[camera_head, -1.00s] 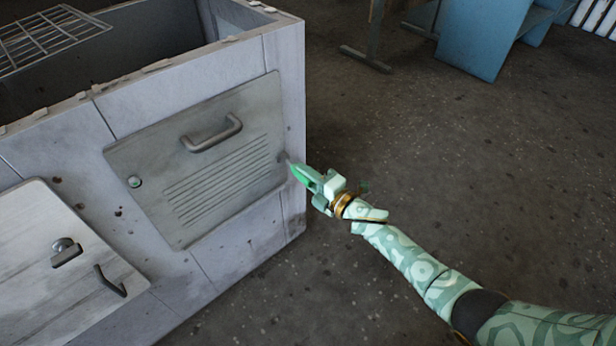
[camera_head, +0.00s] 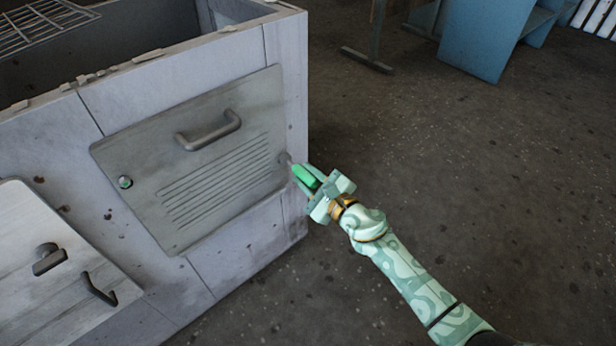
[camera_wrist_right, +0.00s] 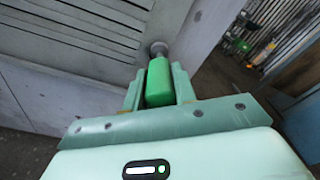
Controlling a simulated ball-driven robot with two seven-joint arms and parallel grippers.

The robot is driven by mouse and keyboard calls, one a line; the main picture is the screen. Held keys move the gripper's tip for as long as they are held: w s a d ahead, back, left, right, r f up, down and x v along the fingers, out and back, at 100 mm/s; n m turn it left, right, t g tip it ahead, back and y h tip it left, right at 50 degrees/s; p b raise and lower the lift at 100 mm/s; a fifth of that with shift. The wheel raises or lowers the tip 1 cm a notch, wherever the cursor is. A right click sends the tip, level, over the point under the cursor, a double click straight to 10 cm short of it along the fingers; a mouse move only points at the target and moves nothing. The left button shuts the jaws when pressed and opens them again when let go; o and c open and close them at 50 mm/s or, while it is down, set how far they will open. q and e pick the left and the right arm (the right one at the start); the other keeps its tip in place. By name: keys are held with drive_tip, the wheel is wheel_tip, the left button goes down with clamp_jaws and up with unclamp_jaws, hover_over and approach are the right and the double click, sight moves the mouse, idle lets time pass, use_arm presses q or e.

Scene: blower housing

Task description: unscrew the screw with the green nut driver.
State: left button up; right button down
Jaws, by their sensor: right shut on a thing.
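The green nut driver (camera_head: 306,177) is held in my right gripper (camera_head: 318,188), which is shut on its handle. In the right wrist view the nut driver (camera_wrist_right: 159,82) sits between the two fingers of the gripper (camera_wrist_right: 160,95). Its tip points at the right edge of the vented panel (camera_head: 190,215). The screw (camera_wrist_right: 159,48) shows there as a round grey head at the driver's tip; I cannot tell whether the driver is seated on it. Another round fastener with green (camera_head: 125,182) is at the panel's left edge. My left gripper is not in view.
The panel has a bar handle (camera_head: 208,131) and is on the grey blower housing (camera_head: 175,80). A door with a latch and a handle (camera_head: 60,265) is at the lower left.

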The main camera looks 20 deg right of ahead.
drive_tip(key=c, duration=1.7)
unclamp_jaws()
drive_tip(key=shift+c, duration=0.2)
clamp_jaws()
drive_tip(key=f+v, duration=0.1)
drive_tip(key=v, duration=1.2)
drive_tip(key=shift+d, duration=0.3)
drive_tip(key=shift+w, duration=0.1)
